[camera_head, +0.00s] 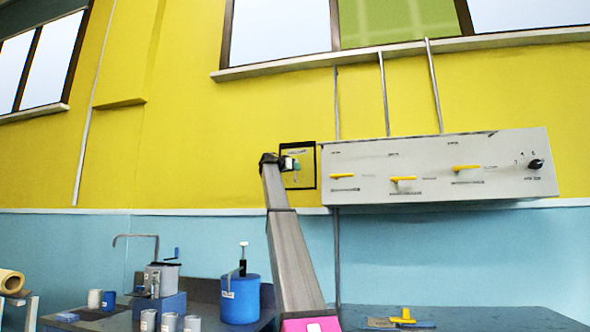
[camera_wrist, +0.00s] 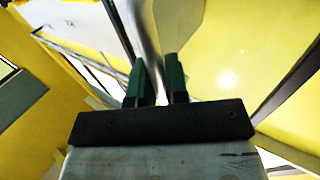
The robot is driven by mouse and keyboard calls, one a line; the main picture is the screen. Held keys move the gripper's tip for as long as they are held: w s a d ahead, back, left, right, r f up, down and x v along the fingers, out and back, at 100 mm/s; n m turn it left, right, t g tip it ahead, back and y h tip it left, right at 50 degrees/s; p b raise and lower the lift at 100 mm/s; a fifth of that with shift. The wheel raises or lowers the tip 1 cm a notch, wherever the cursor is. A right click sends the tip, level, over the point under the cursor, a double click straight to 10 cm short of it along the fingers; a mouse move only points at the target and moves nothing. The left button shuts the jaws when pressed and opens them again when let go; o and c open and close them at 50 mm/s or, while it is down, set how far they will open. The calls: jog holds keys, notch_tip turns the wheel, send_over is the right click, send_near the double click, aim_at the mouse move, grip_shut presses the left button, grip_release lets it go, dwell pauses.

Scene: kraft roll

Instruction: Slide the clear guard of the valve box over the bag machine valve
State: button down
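The valve box (camera_head: 440,150) is a long pale grey panel on the yellow wall, with three yellow lever valves and a black knob. Its labels are too small to read, so I cannot tell which lever is the bag machine valve. The clear guard (camera_head: 311,180) is a black-framed see-through square just left of the box, clear of the levers. My gripper (camera_head: 296,165) is at the guard. In the wrist view, the green fingertips of my gripper (camera_wrist: 157,85) stand close together around a pale upright bar (camera_wrist: 148,40), apparently the guard's handle. Their contact is partly hidden.
Thin pipes (camera_head: 434,85) run up from the box to the window sill. Below stand a blue container (camera_head: 240,298), a grey pot (camera_head: 163,275) and several cups on a bench. A yellow-handled part (camera_head: 403,316) lies on the right-hand surface. The wall below the box is mostly open.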

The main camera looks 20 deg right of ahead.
jog(key=s+d, duration=0.6)
jog(key=d, duration=0.3)
jog(key=s+d, duration=0.7)
jog(key=d, duration=0.3)
jog(key=shift+d, duration=0.25)
jog(key=shift+s, duration=0.1)
jog(key=c, duration=1.1)
grip_release()
jog(key=shift+c, duration=0.2)
jog(key=shift+a, duration=0.1)
jog(key=v, duration=1)
jog(key=shift+s+a, duration=0.15)
jog(key=shift+a, duration=0.1)
jog(key=shift+f, duration=0.1)
